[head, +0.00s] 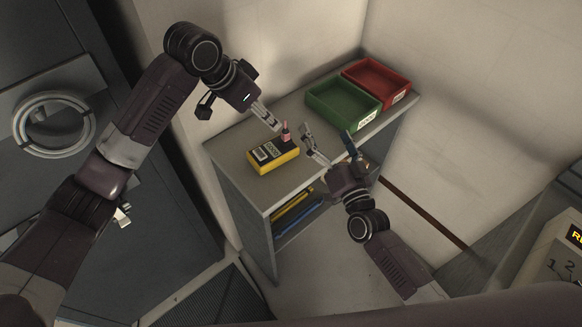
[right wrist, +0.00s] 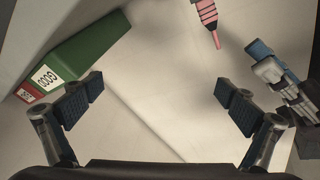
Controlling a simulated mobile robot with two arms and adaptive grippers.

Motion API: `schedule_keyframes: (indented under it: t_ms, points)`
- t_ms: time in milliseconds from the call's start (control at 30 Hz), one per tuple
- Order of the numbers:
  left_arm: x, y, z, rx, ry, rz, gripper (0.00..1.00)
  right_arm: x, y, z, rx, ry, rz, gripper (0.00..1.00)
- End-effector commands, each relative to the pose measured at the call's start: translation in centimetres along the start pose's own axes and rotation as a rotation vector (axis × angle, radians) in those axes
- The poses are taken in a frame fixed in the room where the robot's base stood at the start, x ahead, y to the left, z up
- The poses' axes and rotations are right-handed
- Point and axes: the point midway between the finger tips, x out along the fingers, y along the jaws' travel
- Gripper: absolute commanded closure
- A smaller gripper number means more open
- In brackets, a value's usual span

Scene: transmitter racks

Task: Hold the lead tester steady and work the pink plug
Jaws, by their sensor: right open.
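The lead tester (head: 272,156) is a yellow box with a dark top and a white label, lying on the grey shelf top. The pink plug (head: 286,136) stands upright at its far edge; its tapered, ringed end shows at the top of the right wrist view (right wrist: 207,14). My left gripper (head: 274,122) is just left of the plug, apart from it; its fingers also show at the right of the right wrist view (right wrist: 270,70). Their gap is unclear. My right gripper (head: 328,143) is open and empty, right of the tester; its spread fingertips frame the right wrist view (right wrist: 160,95).
A green bin (head: 318,102) and a red bin (head: 400,90) stand at the shelf's far end against the wall. Blue and yellow items (head: 296,207) lie on the lower shelf.

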Motion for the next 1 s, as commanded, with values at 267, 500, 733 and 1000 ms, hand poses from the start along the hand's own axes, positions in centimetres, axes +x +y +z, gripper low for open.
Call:
schedule_keyframes:
  t_ms: [267, 500, 733, 1000]
  points:
    - [0.0, 0.0, 0.0, 0.000, 0.000, 0.000, 0.71, -4.0, -5.2, 8.2, -0.449, -0.198, -0.189, 0.00]
    - [0.0, 0.0, 0.0, 0.000, 0.000, 0.000, 0.71, -4.4, -6.4, 10.3, -0.554, -0.232, -0.241, 0.00]
    - [0.0, 0.0, 0.0, 0.000, 0.000, 0.000, 0.71, -1.1, -7.0, 11.2, -0.551, -0.230, -0.240, 0.00]
    - [0.0, 0.0, 0.0, 0.000, 0.000, 0.000, 0.71, 1.8, -7.4, 12.1, -0.551, -0.232, -0.239, 0.00]
